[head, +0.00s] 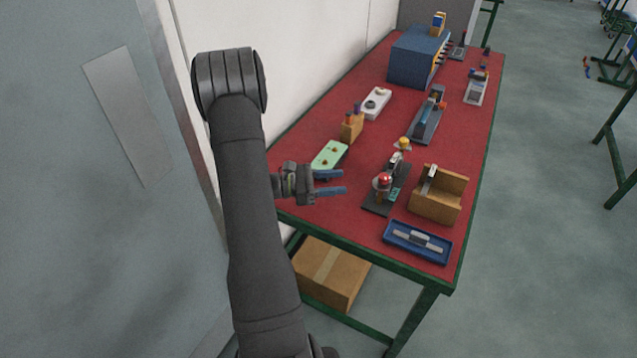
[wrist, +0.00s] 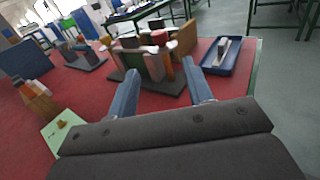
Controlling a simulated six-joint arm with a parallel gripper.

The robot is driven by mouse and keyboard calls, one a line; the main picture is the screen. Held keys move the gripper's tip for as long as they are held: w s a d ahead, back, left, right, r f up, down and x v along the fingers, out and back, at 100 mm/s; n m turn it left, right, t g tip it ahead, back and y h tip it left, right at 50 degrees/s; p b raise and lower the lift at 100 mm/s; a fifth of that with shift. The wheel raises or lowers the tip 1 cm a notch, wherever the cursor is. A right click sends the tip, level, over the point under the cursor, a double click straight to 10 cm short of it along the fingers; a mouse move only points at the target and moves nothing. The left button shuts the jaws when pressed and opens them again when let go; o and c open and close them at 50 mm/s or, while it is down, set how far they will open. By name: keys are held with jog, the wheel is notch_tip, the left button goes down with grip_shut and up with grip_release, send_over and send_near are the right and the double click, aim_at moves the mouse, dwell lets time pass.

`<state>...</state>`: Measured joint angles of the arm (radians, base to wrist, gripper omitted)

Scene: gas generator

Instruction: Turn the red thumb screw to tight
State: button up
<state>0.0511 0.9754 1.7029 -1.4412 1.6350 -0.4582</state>
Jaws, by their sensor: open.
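The red thumb screw (head: 384,180) is a round red knob low on the near-left part of a small apparatus on a dark base (head: 376,207). My gripper (head: 344,182) is left of the knob, with its two blue fingers open, empty and pointing right toward it. A gap remains between fingertips and knob. In the wrist view my gripper (wrist: 160,70) has its fingers spread, with the apparatus base (wrist: 140,87) beyond and between them. A small red part (wrist: 158,38) shows on top there. The screw's tightness cannot be told.
A wooden holder (head: 437,205) stands close right of the apparatus. A blue tray (head: 418,242) lies in front.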

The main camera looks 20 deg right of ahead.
jog(key=shift+w+a, duration=0.2)
jog(key=shift+a, duration=0.8)
jog(key=shift+w+a, duration=0.2)
jog(key=shift+a, duration=0.8)
send_near(384, 176)
jog(key=shift+g, duration=0.3)
jog(key=x, duration=1)
jog(key=shift+d+f, duration=0.1)
jog(key=shift+f, duration=0.25)
jog(key=shift+w+m, duration=0.1)
jog(key=shift+m, duration=0.2)
jog(key=c, duration=1)
